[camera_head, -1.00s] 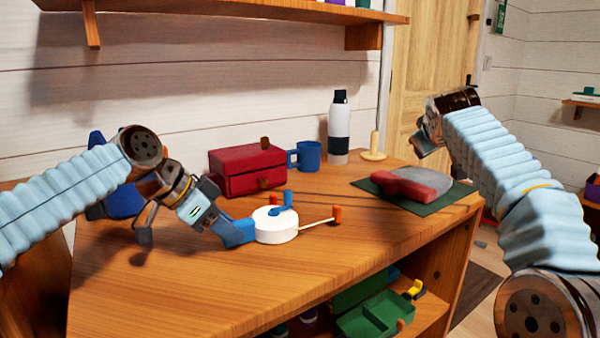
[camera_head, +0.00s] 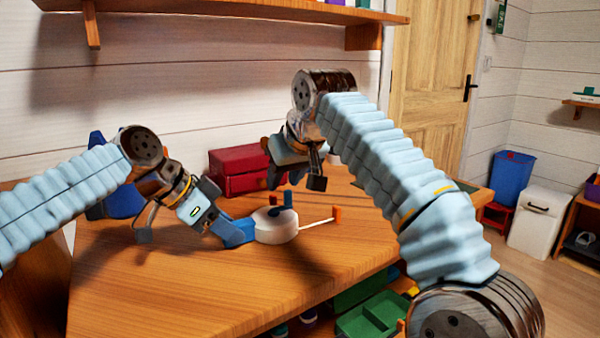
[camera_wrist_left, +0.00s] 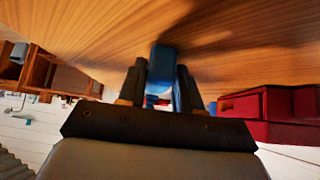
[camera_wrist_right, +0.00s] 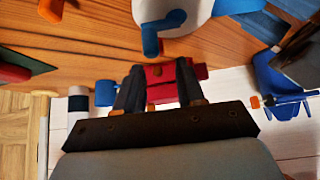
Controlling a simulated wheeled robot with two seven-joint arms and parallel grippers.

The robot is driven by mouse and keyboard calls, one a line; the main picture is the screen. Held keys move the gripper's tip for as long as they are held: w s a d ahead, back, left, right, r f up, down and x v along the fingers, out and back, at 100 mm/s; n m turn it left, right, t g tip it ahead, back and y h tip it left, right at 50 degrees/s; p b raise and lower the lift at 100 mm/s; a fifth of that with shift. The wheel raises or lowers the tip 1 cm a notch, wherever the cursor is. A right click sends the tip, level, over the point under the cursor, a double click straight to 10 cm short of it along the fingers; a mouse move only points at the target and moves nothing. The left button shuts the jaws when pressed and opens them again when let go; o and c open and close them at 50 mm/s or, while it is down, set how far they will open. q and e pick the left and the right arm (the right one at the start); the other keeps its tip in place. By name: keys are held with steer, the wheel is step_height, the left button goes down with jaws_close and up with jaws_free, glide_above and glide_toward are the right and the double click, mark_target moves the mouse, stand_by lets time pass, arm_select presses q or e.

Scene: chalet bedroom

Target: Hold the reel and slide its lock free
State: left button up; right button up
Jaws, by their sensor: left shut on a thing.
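The reel (camera_head: 277,227) is a white drum on the wooden table, with a blue grip (camera_head: 236,232) at its left. A blue lever with an upright peg (camera_head: 288,200) sits on top; it also shows in the right wrist view (camera_wrist_right: 150,40). A thin pale rod with an orange end (camera_head: 336,214) reaches right. I cannot tell for sure which part is the lock. My left gripper (camera_head: 222,228) is shut on the blue grip, which shows between its fingers in the left wrist view (camera_wrist_left: 162,68). My right gripper (camera_head: 297,180) is open and empty, above and behind the reel.
A red box (camera_head: 235,168) stands behind the reel, partly hidden by my right gripper. My right arm hides the table's right part; the right wrist view shows a blue mug (camera_wrist_right: 105,93) and a bottle (camera_wrist_right: 78,103). The table front is clear.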

mark_target(275, 200)
steer(key=x, duration=0.8)
steer(key=shift+w+f, duration=0.1)
steer(key=shift+f, duration=0.1)
